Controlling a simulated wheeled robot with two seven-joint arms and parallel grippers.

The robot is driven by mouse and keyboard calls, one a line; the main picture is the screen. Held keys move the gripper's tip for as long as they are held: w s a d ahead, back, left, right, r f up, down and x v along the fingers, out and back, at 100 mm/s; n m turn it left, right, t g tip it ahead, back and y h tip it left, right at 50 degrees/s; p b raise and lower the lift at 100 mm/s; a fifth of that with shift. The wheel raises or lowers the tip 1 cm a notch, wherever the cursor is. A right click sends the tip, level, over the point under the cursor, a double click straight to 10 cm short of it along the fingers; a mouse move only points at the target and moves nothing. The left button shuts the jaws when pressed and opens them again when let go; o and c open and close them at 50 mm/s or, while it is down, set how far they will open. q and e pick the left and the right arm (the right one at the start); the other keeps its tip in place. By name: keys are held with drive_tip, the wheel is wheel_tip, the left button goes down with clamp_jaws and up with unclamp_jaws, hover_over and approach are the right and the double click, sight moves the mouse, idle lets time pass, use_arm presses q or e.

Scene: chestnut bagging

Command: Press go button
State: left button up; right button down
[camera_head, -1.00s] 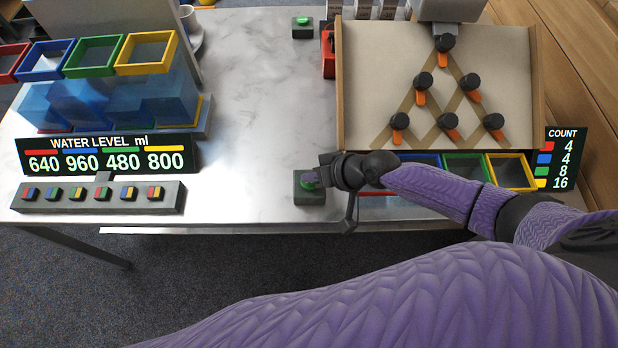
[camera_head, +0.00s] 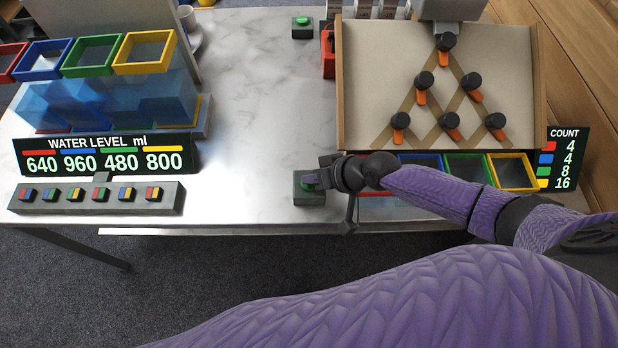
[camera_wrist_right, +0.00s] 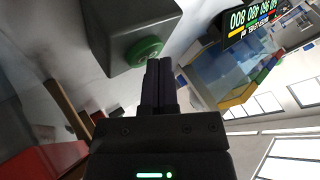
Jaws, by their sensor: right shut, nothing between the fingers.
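A green button on a dark grey box (camera_head: 309,198) stands near the front edge of the table, left of the sorting board. My right gripper (camera_head: 312,181) is shut and empty, with its fingertips over the button's top. In the right wrist view the green button (camera_wrist_right: 145,50) shows beside the tips of the closed fingers (camera_wrist_right: 158,66); whether they touch is hard to tell. A second green button (camera_head: 303,21) on a dark box stands at the back of the table. My left gripper is not in view.
A peg board (camera_head: 375,60) with orange flippers stands right, colored bins (camera_head: 513,172) below it, and a count display (camera_head: 563,158) beside it. Left are a water level display (camera_head: 105,156) and a button bar (camera_head: 95,198). The marble tabletop (camera_head: 250,100) between is clear.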

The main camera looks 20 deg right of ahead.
sight(312, 185)
drive_tip(key=shift+r+p, duration=0.7)
drive_tip(key=shift+r, duration=0.15)
wheel_tip(312, 185, up, 5)
drive_tip(key=p, duration=0.4)
drive_tip(key=shift+p, duration=0.35)
drive_tip(key=shift+s+a, duration=0.1)
